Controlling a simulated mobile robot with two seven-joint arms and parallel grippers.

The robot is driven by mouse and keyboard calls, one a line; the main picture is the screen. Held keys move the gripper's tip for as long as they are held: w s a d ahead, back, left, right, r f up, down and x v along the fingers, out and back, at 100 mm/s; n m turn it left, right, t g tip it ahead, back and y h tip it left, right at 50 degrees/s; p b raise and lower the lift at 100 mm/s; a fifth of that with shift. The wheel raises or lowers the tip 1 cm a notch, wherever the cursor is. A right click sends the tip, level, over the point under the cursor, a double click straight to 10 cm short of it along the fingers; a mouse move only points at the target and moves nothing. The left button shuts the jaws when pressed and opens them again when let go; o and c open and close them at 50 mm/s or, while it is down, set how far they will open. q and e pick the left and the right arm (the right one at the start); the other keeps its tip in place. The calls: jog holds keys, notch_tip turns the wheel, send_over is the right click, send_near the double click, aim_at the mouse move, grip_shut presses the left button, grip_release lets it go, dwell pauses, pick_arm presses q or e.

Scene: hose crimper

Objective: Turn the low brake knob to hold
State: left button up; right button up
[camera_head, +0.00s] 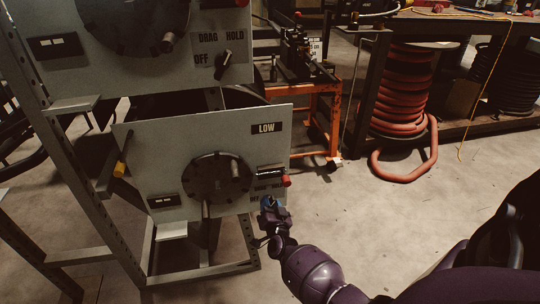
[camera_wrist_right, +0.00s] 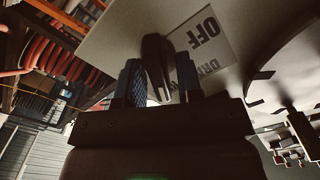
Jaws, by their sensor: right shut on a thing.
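The low panel (camera_head: 150,150) bears a black "LOW" plate and a dark round reel hub (camera_head: 217,180). At its lower right is a brake label with "DRAG", partly covered by my right gripper (camera_head: 268,203). In the right wrist view the low brake knob (camera_wrist_right: 156,58), a dark lever-shaped handle, sits between the two blue-padded fingers of my right gripper (camera_wrist_right: 160,85). The gripper is shut on it. "OFF" on the label (camera_wrist_right: 208,38) shows beside the knob, and "DRAG" is partly hidden. In the head view the knob is hidden behind the gripper. My left gripper is not in view.
An upper panel (camera_head: 75,85) has its own brake knob (camera_head: 223,67) with "OFF", "DRAG" and "HOLD". A red-tipped handle (camera_head: 286,181) sticks out just above my right gripper. A coiled red hose (camera_head: 402,90) and an orange cart (camera_head: 322,105) stand behind.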

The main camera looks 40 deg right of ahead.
dwell(0.4)
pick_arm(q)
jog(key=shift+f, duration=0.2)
pick_arm(e)
jog(key=o, duration=0.6)
jog(key=shift+s+a, duration=0.1)
